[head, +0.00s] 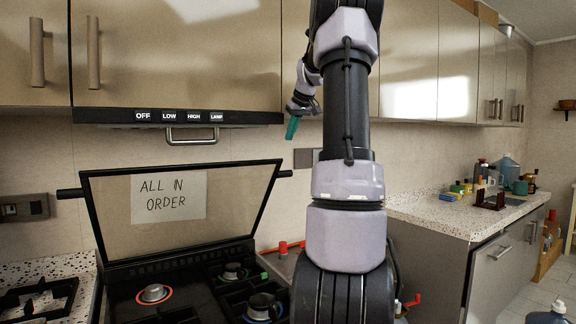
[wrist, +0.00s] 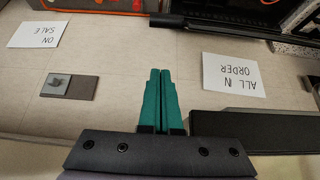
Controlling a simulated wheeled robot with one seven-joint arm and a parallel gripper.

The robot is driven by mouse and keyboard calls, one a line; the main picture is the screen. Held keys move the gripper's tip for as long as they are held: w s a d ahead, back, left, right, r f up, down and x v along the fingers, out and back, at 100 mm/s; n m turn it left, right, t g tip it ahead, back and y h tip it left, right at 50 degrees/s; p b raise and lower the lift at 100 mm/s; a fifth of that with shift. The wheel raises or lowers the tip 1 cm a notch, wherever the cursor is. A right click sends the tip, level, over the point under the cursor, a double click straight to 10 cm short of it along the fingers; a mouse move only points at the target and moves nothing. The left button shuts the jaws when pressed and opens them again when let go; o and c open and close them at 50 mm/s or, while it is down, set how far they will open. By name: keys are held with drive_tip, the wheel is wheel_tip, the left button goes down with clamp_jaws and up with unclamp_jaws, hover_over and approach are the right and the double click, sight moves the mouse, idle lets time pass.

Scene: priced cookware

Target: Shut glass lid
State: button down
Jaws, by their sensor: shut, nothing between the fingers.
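The glass lid (head: 108,225) stands raised at the back of the black stove (head: 205,290) in the head view. It is a clear pane in a dark frame, with a short black stub at each upper corner. In the wrist view, which is upside down, its dark top edge (wrist: 205,22) shows at the upper right. My gripper (head: 291,128) has teal fingers and is up to the right of the lid, above its top edge and apart from it. In the wrist view the fingers (wrist: 161,72) are together and empty. My arm hides part of the stove's right side.
A range hood (head: 180,117) with a metal handle (head: 192,136) hangs above the lid. A note reading "ALL IN ORDER" (head: 168,197) shows through the glass. A cluttered counter (head: 440,213) is at the right.

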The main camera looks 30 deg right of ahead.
drive_tip(key=w+f, duration=0.1)
drive_tip(key=f, duration=0.2)
drive_tip(key=w+f, duration=0.1)
drive_tip(key=f, duration=0.2)
drive_tip(key=w+d+f, duration=0.1)
drive_tip(key=f, duration=0.3)
drive_tip(key=shift+w+d+f, duration=0.1)
drive_tip(key=shift+w, duration=0.3)
drive_tip(key=shift+s+f, duration=0.35)
drive_tip(key=shift+f, duration=0.2)
